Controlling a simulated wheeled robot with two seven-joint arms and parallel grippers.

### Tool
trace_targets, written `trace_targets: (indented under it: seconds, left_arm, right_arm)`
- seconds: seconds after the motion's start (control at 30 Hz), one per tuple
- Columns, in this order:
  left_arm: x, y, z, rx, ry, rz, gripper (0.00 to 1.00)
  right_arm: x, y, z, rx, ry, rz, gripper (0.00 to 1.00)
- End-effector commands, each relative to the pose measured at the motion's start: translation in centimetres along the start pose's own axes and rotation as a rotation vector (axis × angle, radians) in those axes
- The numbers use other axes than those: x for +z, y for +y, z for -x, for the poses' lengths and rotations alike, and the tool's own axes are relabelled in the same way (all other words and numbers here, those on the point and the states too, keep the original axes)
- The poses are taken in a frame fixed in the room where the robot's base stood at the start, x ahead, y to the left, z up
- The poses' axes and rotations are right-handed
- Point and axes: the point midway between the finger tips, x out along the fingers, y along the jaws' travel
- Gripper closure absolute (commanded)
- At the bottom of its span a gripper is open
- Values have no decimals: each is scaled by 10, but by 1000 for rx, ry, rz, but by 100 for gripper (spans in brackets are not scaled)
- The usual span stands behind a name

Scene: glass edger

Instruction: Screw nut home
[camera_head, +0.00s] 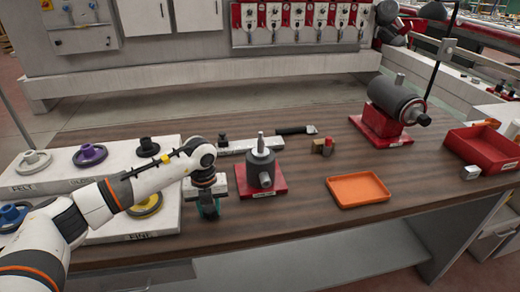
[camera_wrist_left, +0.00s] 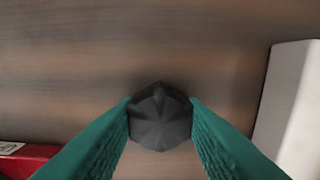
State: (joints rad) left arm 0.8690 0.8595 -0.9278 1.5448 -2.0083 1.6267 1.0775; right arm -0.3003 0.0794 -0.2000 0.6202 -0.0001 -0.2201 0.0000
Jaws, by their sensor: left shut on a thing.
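My left gripper (camera_head: 209,212) is low over the table, between the white board and the red-based stand. In the left wrist view its green fingers (camera_wrist_left: 160,125) are shut on a dark six-sided piece, the nut (camera_wrist_left: 160,115), with wood tabletop behind it. The base's corner shows at lower left in the left wrist view (camera_wrist_left: 38,152). My right gripper is not in view.
The white board (camera_head: 120,157) holds several coloured wheels; its edge shows in the wrist view (camera_wrist_left: 290,105). A light strip (camera_head: 236,147) lies behind the stand. An orange tray (camera_head: 358,190), red bin (camera_head: 484,148) and red-based motor (camera_head: 395,108) stand right. The front middle tabletop is clear.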

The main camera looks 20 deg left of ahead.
Motion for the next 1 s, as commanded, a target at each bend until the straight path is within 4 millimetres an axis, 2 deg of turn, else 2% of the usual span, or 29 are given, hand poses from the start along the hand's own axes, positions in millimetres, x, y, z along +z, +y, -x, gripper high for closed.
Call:
trace_targets:
  seconds: [0.8, 1.0]
  left_arm:
    - [0, 0, 65, 2, 1, 0, 89]
    - [0, 0, 70, 0, 1, 0, 89]
  right_arm:
    - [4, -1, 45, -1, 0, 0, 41]
    - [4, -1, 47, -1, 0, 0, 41]
